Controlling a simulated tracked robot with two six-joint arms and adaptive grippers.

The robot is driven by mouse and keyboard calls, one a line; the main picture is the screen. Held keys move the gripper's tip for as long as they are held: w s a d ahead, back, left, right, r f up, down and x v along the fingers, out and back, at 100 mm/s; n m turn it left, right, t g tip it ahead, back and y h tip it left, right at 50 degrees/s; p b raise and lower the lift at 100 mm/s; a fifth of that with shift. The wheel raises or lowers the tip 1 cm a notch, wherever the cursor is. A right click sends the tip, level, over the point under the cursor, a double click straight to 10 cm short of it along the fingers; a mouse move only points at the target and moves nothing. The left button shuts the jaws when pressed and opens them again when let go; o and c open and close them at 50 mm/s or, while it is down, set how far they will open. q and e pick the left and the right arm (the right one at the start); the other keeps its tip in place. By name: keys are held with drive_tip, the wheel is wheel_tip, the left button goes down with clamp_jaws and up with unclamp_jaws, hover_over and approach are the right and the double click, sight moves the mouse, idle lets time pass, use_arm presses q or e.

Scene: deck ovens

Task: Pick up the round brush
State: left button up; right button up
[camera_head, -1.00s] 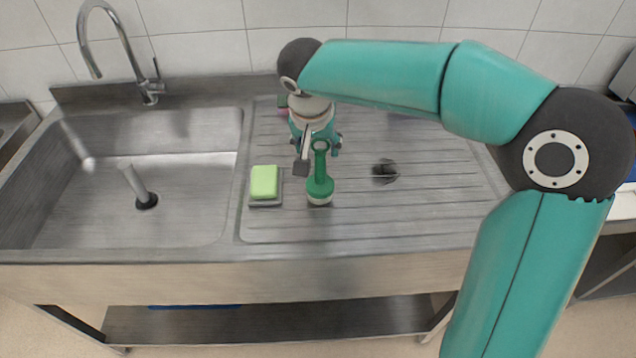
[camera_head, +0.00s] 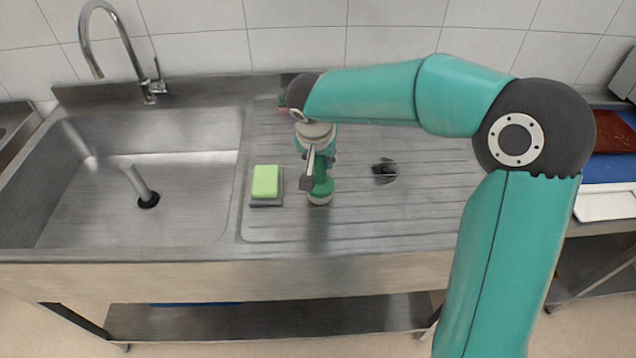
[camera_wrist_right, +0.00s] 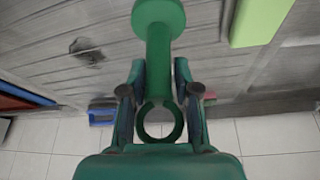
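The round brush (camera_head: 320,195) is green with a round head and stands on the ribbed drainboard, right of the green sponge. In the right wrist view the brush (camera_wrist_right: 158,45) shows its round head, its straight handle and a ring at the handle's end. My right gripper (camera_wrist_right: 160,72) has one finger on each side of the handle, with what looks like a small gap on both sides. In the head view my right gripper (camera_head: 318,168) is over the brush and hides much of its handle. My left gripper is in neither view.
A light green sponge (camera_head: 265,181) on a dark holder sits close left of the brush. The sink basin (camera_head: 90,200) with an upright drain pipe (camera_head: 138,182) is further left. The tiled wall (camera_head: 300,45) stands behind.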

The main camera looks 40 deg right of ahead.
clamp_jaws()
drive_tip(key=shift+r, duration=0.15)
